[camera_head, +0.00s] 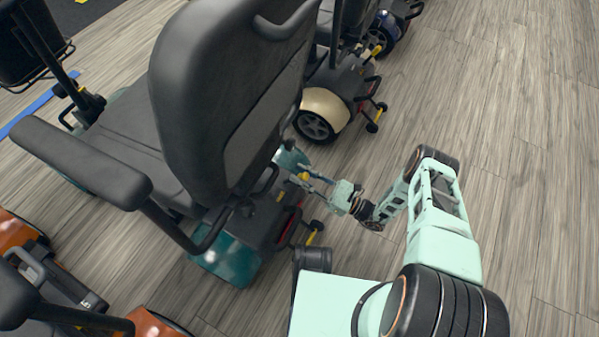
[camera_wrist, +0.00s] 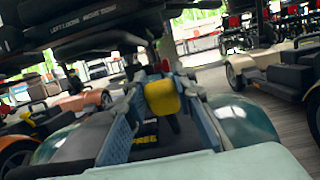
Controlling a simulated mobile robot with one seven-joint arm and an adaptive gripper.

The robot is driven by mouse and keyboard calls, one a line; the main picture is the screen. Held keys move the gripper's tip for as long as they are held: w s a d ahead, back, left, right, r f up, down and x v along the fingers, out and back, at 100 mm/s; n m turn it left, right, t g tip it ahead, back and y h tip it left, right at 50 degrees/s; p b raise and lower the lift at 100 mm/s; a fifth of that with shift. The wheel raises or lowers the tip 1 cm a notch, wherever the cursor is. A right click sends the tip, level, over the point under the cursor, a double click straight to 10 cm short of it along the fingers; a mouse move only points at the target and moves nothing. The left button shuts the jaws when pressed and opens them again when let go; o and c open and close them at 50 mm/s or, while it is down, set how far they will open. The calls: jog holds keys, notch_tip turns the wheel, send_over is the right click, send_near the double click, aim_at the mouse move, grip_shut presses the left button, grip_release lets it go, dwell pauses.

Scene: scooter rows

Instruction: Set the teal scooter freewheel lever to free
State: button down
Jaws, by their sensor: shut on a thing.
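The teal scooter (camera_head: 228,250) stands in the middle of the head view, its grey seat hiding much of it. Its freewheel lever, with a yellow knob (camera_head: 304,177), is at the rear. In the wrist view the yellow knob (camera_wrist: 162,98) sits on a dark stem between my fingers. A black plate with yellow lettering "FREE" (camera_wrist: 145,138) shows below and left of the stem. My gripper (camera_head: 306,179) reaches in from the right and is shut on the lever; it also shows in the wrist view (camera_wrist: 160,103). I cannot tell the lever's setting for sure.
A cream scooter (camera_head: 326,108) stands just beyond, with a blue one (camera_head: 385,32) further back. An orange scooter (camera_head: 20,232) is at the lower left. The wooden floor (camera_head: 500,110) on the right is clear.

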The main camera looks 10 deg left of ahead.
jog(key=shift+s+d+f+y, duration=0.1)
jog(key=shift+d+f+y, duration=0.3)
jog(key=shift+y, duration=0.1)
jog(key=c, duration=1.6)
grip_release()
jog(key=shift+r, duration=5.05)
jog(key=shift+r, duration=0.1)
